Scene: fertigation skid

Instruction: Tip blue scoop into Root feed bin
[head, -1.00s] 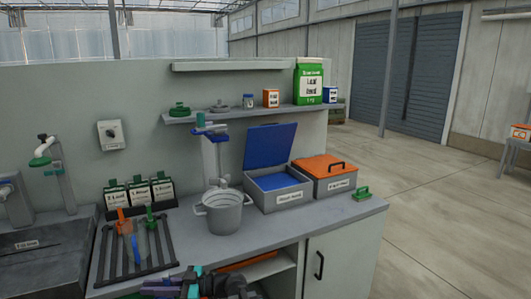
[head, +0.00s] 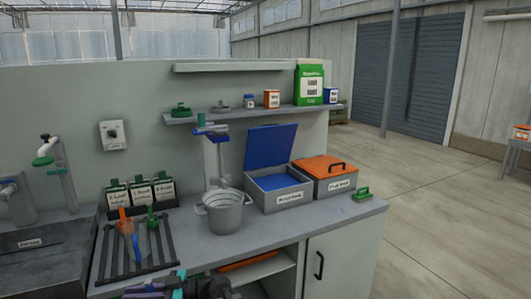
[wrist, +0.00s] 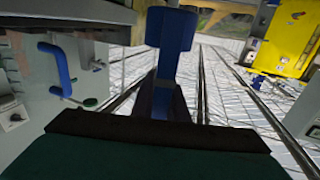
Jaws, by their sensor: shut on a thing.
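My gripper (wrist: 160,108) is shut on the blue scoop (wrist: 172,32). In the wrist view the scoop stands out ahead of the dark fingers, and its contents cannot be seen. The Root feed bin (head: 283,199) is the grey box with its blue lid (head: 270,148) swung up, on the counter right of the middle. Its label is small and blurred. A blue surface shows inside it. In the head view only part of my arm shows at the bottom edge, in front of the counter and well away from the bin; the scoop cannot be made out there.
A grey bucket (head: 224,212) stands left of the bin. A closed orange-lidded bin (head: 325,176) stands right of it. A black rack (head: 135,245) with orange, blue and green tools lies at left. A shelf (head: 250,112) with jars and packets hangs above.

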